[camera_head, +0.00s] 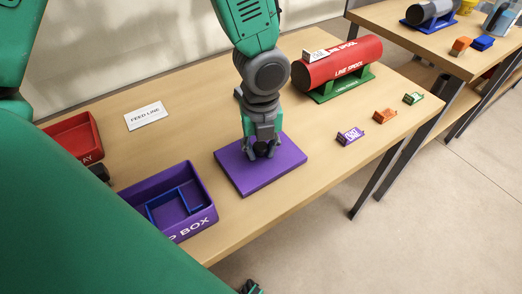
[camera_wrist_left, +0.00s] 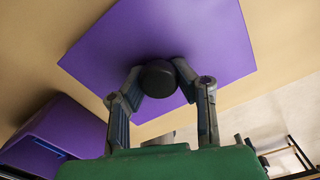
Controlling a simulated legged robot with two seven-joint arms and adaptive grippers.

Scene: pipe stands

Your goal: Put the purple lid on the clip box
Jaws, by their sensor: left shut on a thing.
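The purple lid (camera_head: 278,172) is a flat square plate with a dark round knob, level at the middle of the table, right of the clip box. My left gripper (camera_head: 262,150) is above it, shut on the knob. In the left wrist view the fingers (camera_wrist_left: 160,82) close around the black knob, with the lid (camera_wrist_left: 190,30) behind. I cannot tell whether the lid touches the table. The purple clip box (camera_head: 207,205) stands open at the table's near left, with a blue insert inside. It also shows in the wrist view (camera_wrist_left: 70,125). My right gripper is not identifiable.
A red bin (camera_head: 74,135) and a "FEED LINE" card (camera_head: 146,116) lie at the left. A red line spool (camera_head: 337,66) sits on a green stand at the back right. Purple (camera_head: 350,136), orange (camera_head: 385,116) and green (camera_head: 413,98) clips lie near the right edge.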

